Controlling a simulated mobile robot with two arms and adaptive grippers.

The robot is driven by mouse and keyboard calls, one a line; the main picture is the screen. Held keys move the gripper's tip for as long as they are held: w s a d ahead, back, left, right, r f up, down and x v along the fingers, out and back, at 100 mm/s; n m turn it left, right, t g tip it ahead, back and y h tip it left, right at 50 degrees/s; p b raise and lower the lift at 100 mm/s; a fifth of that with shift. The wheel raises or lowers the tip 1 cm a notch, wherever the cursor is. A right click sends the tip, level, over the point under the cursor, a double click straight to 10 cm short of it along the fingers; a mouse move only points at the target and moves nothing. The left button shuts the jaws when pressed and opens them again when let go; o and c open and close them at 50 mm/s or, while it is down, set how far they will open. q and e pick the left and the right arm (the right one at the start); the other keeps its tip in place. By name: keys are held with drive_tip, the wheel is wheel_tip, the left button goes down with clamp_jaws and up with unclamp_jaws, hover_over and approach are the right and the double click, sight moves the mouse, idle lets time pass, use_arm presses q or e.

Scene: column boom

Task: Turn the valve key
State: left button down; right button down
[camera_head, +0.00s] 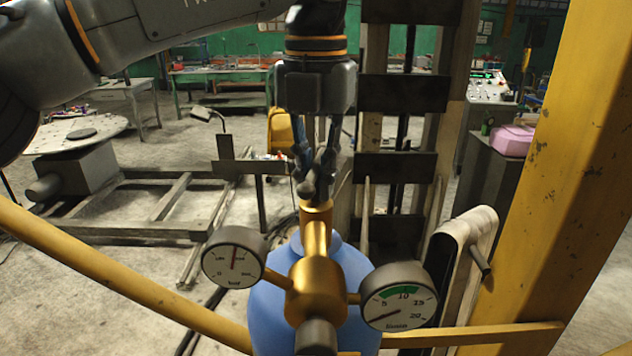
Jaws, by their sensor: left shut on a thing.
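A blue gas cylinder (268,308) stands upright at the bottom middle, with a brass valve and regulator (316,290) on top. Two round dials, the left gauge (234,258) and the right gauge (398,296), sit on either side of it. My left gripper (315,183) points down from above, over the top of the brass valve. Its fingers are shut on a small grey piece at the valve top, which looks like the valve key (306,189). The fingers hide most of the key. My right gripper does not show.
A yellow post (560,180) rises close on the right, and a yellow rail (120,285) crosses the lower left. A dark metal frame (402,95) stands just behind the gripper. Open floor (130,270) lies at the left.

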sight(315, 162)
use_arm(q)
drive_tip(key=shift+n, duration=0.5)
drive_tip(key=c, duration=1.3)
unclamp_jaws()
drive_tip(key=shift+c, duration=0.2)
wheel_tip(315, 162, up, 8)
drive_tip(key=shift+f, duration=0.25)
drive_tip(key=shift+w, duration=0.1)
